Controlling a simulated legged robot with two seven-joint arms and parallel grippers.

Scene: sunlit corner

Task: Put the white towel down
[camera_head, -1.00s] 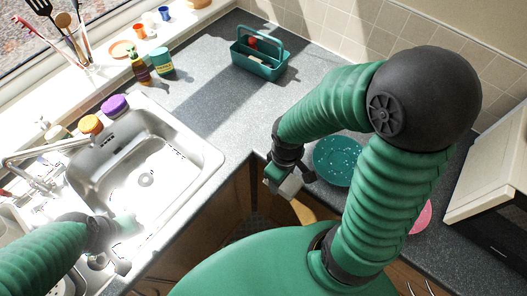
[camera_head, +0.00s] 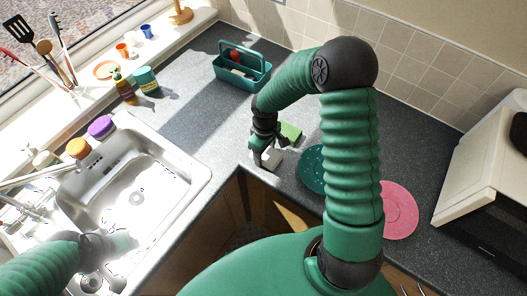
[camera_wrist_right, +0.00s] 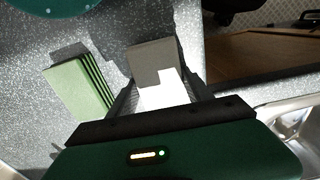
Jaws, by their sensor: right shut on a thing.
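My right gripper (camera_head: 264,158) is shut on the white towel (camera_head: 272,159), which looks like a small folded block. It is over the counter near the inner corner edge; I cannot tell whether the towel touches the counter. In the right wrist view the towel (camera_wrist_right: 165,92) sits between the fingers (camera_wrist_right: 160,95), bright white low down and grey in shade above. My left gripper (camera_head: 122,243) is over the sink at the lower left, washed out by glare, so its jaws are unclear.
A teal plate (camera_head: 313,170) and a pink plate (camera_head: 398,210) lie to the right. A teal caddy (camera_head: 241,73) stands behind. The sink (camera_head: 135,190) is left.

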